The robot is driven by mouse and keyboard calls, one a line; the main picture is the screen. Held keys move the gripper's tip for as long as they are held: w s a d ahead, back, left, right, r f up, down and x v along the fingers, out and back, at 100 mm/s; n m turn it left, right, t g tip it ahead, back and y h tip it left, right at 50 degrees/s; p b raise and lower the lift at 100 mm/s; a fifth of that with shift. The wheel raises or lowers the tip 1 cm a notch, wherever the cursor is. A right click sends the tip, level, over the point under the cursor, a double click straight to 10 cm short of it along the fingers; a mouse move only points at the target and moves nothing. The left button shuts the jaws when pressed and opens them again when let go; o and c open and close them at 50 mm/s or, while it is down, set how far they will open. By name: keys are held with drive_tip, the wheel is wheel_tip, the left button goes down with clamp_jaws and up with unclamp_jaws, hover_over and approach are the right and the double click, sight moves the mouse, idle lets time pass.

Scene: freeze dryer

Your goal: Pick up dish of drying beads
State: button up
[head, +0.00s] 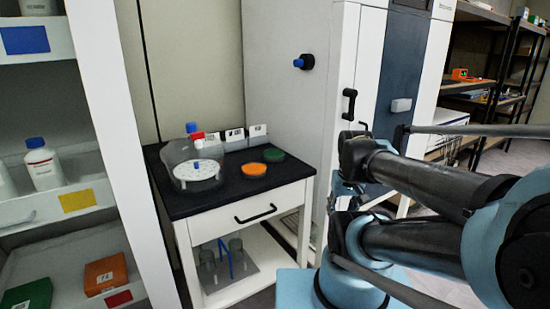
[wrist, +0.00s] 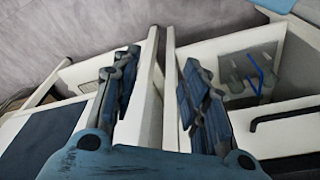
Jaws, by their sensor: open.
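Two shallow round dishes sit on the black top of a small white cart (head: 180,206). One dish has orange contents (head: 254,169). The other, with green contents (head: 274,154), is just behind it to the right. The contents are too small to make out as beads. In the wrist view my gripper (wrist: 158,88) is open, with nothing between its fingers. It points down past white panel edges, at the cart's side. Neither dish shows in the wrist view. In the head view my arm is to the right of the cart, apart from both dishes.
A clear vessel with a white perforated plate (head: 197,170) stands left of the dishes, with small labelled cards behind. A tall freeze dryer (head: 290,100) rises behind the cart. A white shelf unit (head: 95,100) stands close on the left. The cart top's front is clear.

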drive_tip(key=o, duration=0.9)
drive_tip(key=shift+w+a+r+n, duration=0.15)
drive_tip(key=shift+r+n, duration=0.1)
drive_tip(key=shift+r, duration=0.35)
drive_tip(key=shift+s+a+r+n, duration=0.1)
drive_tip(key=shift+r+n, duration=0.15)
drive_tip(key=shift+r, duration=0.35)
drive_tip(key=shift+c, duration=0.2)
drive_tip(key=shift+o, duration=1.1)
drive_tip(key=w+r+n, duration=0.1)
drive_tip(key=r, duration=0.1)
drive_tip(key=w+a+r+n, duration=0.1)
drive_tip(key=w+r, duration=0.1)
drive_tip(key=shift+w+r, duration=0.15)
drive_tip(key=shift+w, duration=0.15)
wheel_tip(320, 180, up, 18)
drive_tip(key=n+g, duration=0.2)
drive_tip(key=n, duration=1.5)
hover_over(274, 152)
drive_tip(key=f, duration=1.7)
drive_tip(key=shift+s, duration=0.25)
